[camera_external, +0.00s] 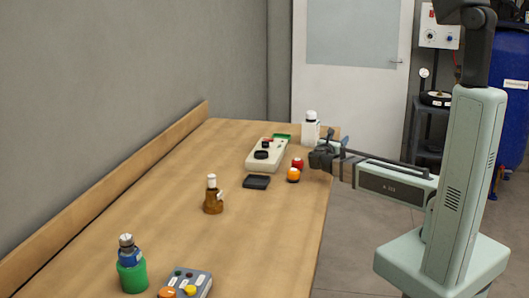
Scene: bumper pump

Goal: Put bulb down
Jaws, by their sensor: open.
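My gripper (322,156) is at the table's right edge, beside a small red round thing (297,163) and an orange round thing with a dark base (293,175). I cannot tell for certain which thing is the bulb. The red and orange things are close together on the wooden table (255,225), left of the gripper. The gripper is open, and I see nothing held in it. Its fingers are small and dark here, so their exact gap is hard to see.
A white bottle (310,130) stands just behind the gripper. A beige device with black knobs (267,154), a green tray (283,137) and a black box (256,182) lie nearby.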

